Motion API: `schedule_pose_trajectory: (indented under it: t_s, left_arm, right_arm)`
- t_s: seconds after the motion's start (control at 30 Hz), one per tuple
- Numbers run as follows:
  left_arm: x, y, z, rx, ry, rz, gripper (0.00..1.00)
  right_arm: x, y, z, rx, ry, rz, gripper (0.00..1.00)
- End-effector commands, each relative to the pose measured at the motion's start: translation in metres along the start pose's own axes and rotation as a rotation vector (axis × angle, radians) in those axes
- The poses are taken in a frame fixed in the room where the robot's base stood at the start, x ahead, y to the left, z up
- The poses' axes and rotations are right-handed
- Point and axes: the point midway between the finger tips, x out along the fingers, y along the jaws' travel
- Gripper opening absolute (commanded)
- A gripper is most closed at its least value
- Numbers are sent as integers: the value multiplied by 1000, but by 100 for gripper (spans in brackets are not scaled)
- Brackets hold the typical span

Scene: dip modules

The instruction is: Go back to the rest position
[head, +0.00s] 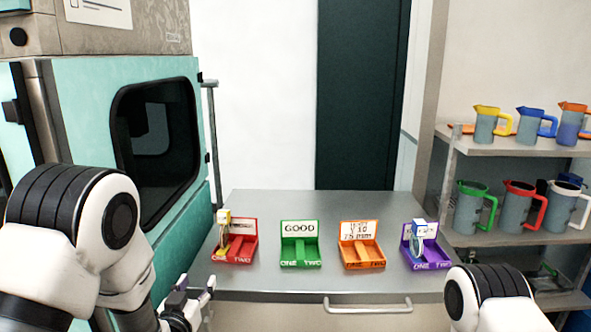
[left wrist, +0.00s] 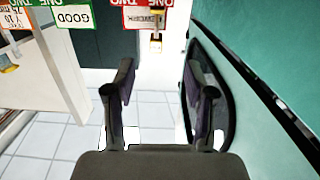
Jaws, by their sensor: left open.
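My left gripper (head: 191,295) is low at the left front corner of the steel table in the head view. In the left wrist view the left gripper (left wrist: 163,100) shows with its two fingers apart and nothing between them. My right arm (head: 493,298) shows at the bottom right of the head view, but its gripper is out of the picture.
On the table (head: 300,205) stand a red tray (head: 243,255) and a purple tray (head: 432,262), each holding a module, and a green tray (head: 288,250) and an orange tray (head: 350,252), both empty. A teal machine (head: 75,110) is at left; shelves (head: 510,145) with jugs are at right.

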Motion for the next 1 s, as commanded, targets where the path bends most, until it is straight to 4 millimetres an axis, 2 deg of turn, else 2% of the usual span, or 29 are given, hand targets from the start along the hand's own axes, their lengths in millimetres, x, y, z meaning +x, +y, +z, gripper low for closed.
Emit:
schedule_pose_trajectory:
  t_s: [0.27,0.37,0.47,0.57,0.63,0.73,0.8,0.9,1.0]
  left_arm:
    - [-27,-12,88,-24,-182,-26,54]
    - [-48,-18,130,-33,-289,-40,54]
    - [-78,-23,180,-42,-433,-55,54]
    - [-128,-29,239,-53,-639,-73,54]
    - [-177,-31,281,-61,-818,-85,54]
    - [-252,-32,323,-71,-1080,-93,54]
    - [-298,-30,336,-75,-1240,-91,54]
    - [-342,-26,338,-71,-1411,-76,54]
    - [-358,-24,340,-65,-1487,-65,54]
  right_arm:
    - [0,0,0,0,0,0,55]
    - [0,0,0,0,0,0,55]
    - [0,0,0,0,0,0,55]
    - [1,0,0,0,0,0,55]
    - [0,0,0,0,0,0,55]
    - [0,0,0,0,0,0,55]
    - [0,0,0,0,0,0,55]
    - [0,0,0,0,0,0,55]
    - [0,0,0,0,0,0,55]
